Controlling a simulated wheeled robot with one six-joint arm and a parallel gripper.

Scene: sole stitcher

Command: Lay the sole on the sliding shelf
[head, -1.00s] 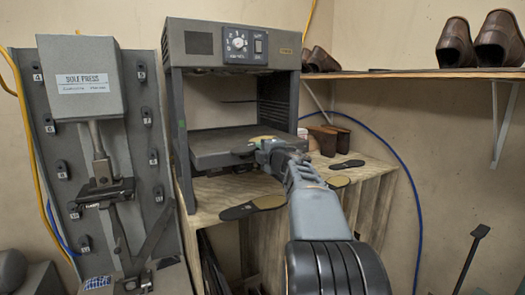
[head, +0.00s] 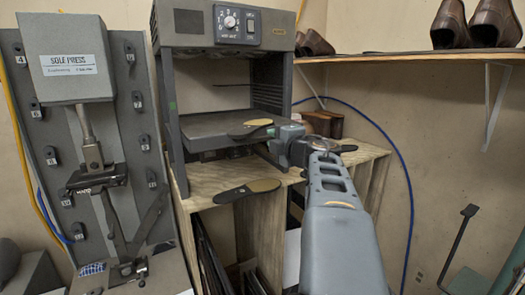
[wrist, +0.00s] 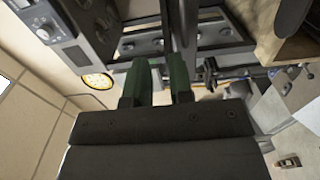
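A dark sole with a tan part (head: 250,128) lies on the sliding shelf (head: 205,127), near its front right corner. My gripper (head: 273,132) is at the shelf's right front edge, right beside the sole. In the wrist view its two green fingers (wrist: 158,85) stand apart, with no sole visible between them. Whether a fingertip still touches the sole cannot be told. The shelf sits in the grey stitcher frame (head: 167,115), below the panel with the dial (head: 235,22). The sole cannot be made out in the wrist view.
Another sole (head: 247,190) lies on the wooden bench (head: 205,199) below the shelf. Brown shoes (head: 324,120) stand on the bench behind my arm. The sole press (head: 70,62) is at the left. A wall shelf (head: 430,55) with shoes is at the upper right.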

